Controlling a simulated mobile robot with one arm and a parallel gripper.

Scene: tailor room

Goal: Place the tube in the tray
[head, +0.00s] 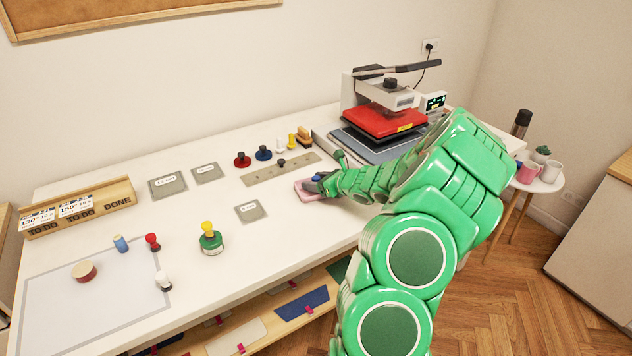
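No object is clearly recognizable as the tube. A small blue cylinder (121,244) stands on the left part of the table. A flat white area with a grey border (60,318) covers the table's front left and is tray-like, but I cannot tell if it has a rim. My gripper (313,184) is low over the table's right middle, at a small pink flat object (304,191). Something dark and blue shows at my gripper's end, and I cannot tell whether it is held. My arm hides part of this spot.
A red-and-black heat press (386,120) stands at the back right. Red (242,160) and blue (263,153) knobbed pieces stand near a beige strip (262,174). A green pot-like piece with a yellow knob (210,240) stands mid-table. A wooden card holder (100,205) is at back left.

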